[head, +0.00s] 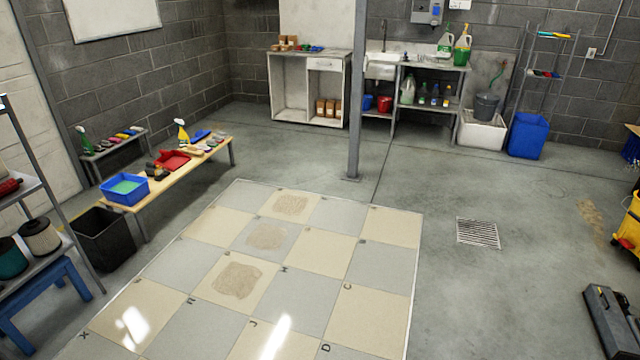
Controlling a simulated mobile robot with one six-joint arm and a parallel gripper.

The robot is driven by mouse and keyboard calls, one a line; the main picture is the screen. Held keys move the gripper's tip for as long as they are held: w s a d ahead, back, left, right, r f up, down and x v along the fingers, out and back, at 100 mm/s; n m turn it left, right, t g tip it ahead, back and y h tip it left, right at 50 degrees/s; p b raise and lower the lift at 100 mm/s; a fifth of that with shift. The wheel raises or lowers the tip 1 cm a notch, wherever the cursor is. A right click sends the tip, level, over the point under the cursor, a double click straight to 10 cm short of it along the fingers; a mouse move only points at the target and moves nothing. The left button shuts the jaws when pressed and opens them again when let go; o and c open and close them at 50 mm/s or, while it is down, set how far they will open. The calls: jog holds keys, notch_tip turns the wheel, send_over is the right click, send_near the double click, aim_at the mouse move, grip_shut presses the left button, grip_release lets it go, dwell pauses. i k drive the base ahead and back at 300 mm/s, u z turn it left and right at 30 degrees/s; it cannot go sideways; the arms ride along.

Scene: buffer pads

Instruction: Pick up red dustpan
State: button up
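A red dustpan (172,160) lies on a low wooden bench (212,153) at the left, about midway along its top. Small dark and brown items (155,170) sit close to its near left side; I cannot tell whether they touch it. Pale and brown brushes or blocks (203,147) lie just to its right. A blue tub with green contents (125,188) stands on the bench's near end. A spray bottle with a yellow part (183,132) stands behind the dustpan. My gripper is not in view.
A black bin (103,238) stands by the bench's near end, beside a shelf and blue stool (45,290). A grey post (357,90) rises mid-room. The checkered tile floor (300,265) before the bench is free of standing objects. A dark machine (612,320) is at lower right.

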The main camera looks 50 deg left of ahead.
aim_at(173, 160)
jog(key=u, duration=0.85)
jog(key=i, duration=0.3)
jog(key=u, duration=0.7)
jog(key=i, duration=1.35)
jog(key=u, duration=0.85)
jog(key=i, duration=1.25)
jog(key=u, duration=0.3)
